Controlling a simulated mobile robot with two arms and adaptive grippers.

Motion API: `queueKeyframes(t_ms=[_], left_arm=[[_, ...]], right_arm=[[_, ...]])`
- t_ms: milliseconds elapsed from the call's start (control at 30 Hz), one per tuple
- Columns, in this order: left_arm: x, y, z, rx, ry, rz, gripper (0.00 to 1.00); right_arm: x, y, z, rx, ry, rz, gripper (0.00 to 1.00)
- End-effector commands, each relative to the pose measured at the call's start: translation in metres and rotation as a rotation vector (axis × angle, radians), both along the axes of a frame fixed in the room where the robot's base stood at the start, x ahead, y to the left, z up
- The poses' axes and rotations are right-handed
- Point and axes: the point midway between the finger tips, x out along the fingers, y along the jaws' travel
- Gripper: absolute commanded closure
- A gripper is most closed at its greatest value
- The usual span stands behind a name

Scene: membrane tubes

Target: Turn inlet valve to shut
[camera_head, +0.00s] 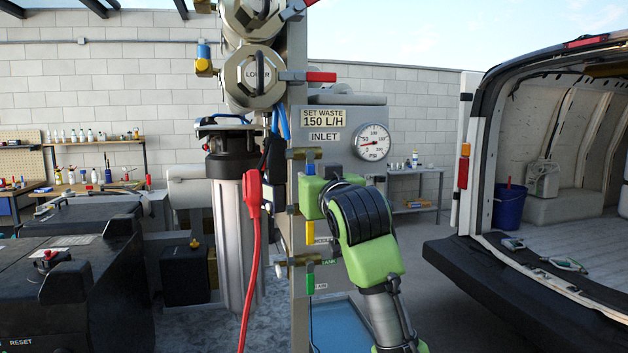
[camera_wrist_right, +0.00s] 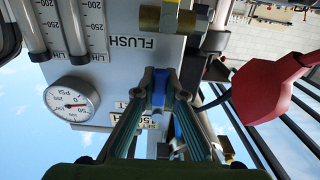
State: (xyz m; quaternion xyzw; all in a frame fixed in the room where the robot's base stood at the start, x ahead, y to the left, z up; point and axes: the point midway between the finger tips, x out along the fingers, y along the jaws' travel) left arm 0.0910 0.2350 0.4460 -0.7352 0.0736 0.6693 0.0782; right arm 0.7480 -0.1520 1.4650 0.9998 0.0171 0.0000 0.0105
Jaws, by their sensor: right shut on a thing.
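The inlet valve shows in the head view as a brass fitting with a blue handle (camera_head: 310,167) under the INLET label (camera_head: 325,136) on the grey panel. My right gripper (camera_wrist_right: 165,86), its green body in front of the panel in the head view, is shut on the blue handle (camera_wrist_right: 158,92). The right wrist view, which is upside down, shows the handle between the two fingers. Part of the handle is hidden by the fingers. My left gripper is in neither view.
A pressure gauge (camera_head: 372,142) sits right of the valve. A red plug (camera_head: 253,190) on a red cable hangs by the silver filter housing (camera_head: 231,240) on the left. Yellow (camera_head: 310,233) and green (camera_head: 310,283) handles are below. A van stands at right.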

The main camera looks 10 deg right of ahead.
Motion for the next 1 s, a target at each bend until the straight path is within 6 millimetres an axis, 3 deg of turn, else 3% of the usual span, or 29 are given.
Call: queueKeyframes(t_ms=[600, 633, 700, 1000], left_arm=[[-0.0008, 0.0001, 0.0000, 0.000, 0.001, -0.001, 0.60], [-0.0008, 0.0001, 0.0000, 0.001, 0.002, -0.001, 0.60], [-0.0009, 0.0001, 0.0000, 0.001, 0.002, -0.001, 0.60], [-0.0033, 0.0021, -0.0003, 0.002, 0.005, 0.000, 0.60]], right_arm=[[0.0000, 0.0020, 0.0000, 0.040, 0.001, 0.001, 1.00], [0.0000, 0.0020, 0.0001, 0.040, 0.001, 0.001, 0.81], [-0.0001, 0.0020, 0.0001, 0.040, 0.001, 0.001, 0.71], [-0.0005, 0.0020, 0.0003, 0.037, 0.001, 0.000, 0.71]])
